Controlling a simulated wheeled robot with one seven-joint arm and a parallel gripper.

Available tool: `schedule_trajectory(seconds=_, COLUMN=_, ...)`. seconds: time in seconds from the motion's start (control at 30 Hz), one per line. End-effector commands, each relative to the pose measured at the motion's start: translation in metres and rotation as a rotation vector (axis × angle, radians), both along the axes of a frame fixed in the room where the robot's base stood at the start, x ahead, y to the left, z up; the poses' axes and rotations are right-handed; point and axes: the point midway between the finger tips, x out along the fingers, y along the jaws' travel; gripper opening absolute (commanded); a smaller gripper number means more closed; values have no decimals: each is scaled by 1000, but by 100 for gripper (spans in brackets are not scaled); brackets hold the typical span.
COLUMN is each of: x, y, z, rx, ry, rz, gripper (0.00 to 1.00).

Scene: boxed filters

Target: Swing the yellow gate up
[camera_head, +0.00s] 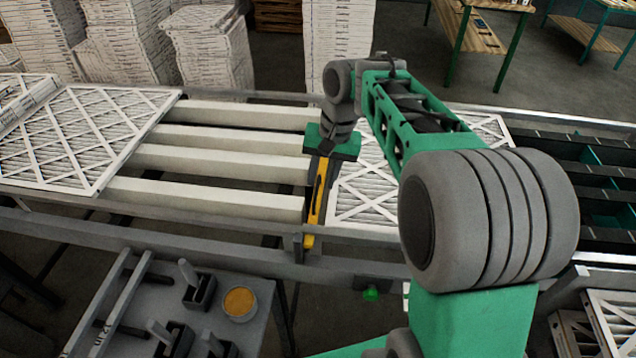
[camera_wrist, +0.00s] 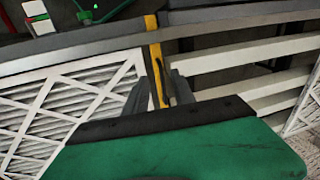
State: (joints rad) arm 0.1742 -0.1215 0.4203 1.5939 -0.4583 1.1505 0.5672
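The yellow gate (camera_head: 314,208) is a narrow yellow bar with dark parts. It runs across the conveyor from the near rail toward my gripper, beside a white-framed filter (camera_head: 362,190). My gripper (camera_head: 321,172) is over the far part of the bar and hides its far end. In the wrist view, the two dark fingers of my gripper (camera_wrist: 161,82) stand apart, with the yellow gate (camera_wrist: 154,50) between them. I cannot tell whether either finger touches it. The filter (camera_wrist: 70,100) shows left of the gate there, and the bare rollers show right of it.
White rollers (camera_head: 215,158) lie bare left of the gate, with another filter (camera_head: 75,140) farther left. A grey bench (camera_head: 235,335) with black fixtures and an orange-filled round dish (camera_head: 239,302) stands in front. A green button (camera_head: 370,293) is on the near side. Stacked filters stand behind.

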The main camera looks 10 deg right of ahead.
Motion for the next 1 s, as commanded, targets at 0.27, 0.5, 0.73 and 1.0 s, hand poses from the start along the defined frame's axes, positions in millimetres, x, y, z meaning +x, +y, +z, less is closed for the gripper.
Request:
schedule_trajectory(seconds=0.27, x=37, y=-15, z=-7, rx=21, ry=33, rz=-75, gripper=31)
schedule_trajectory(seconds=0.5, x=39, y=-6, z=-47, rx=21, ry=34, rz=-73, gripper=31)
schedule_trajectory(seconds=0.73, x=42, y=-2, z=-74, rx=19, ry=29, rz=-75, gripper=31)
schedule_trajectory(seconds=1.0, x=42, y=-2, z=-76, rx=19, ry=28, rz=-74, gripper=28)
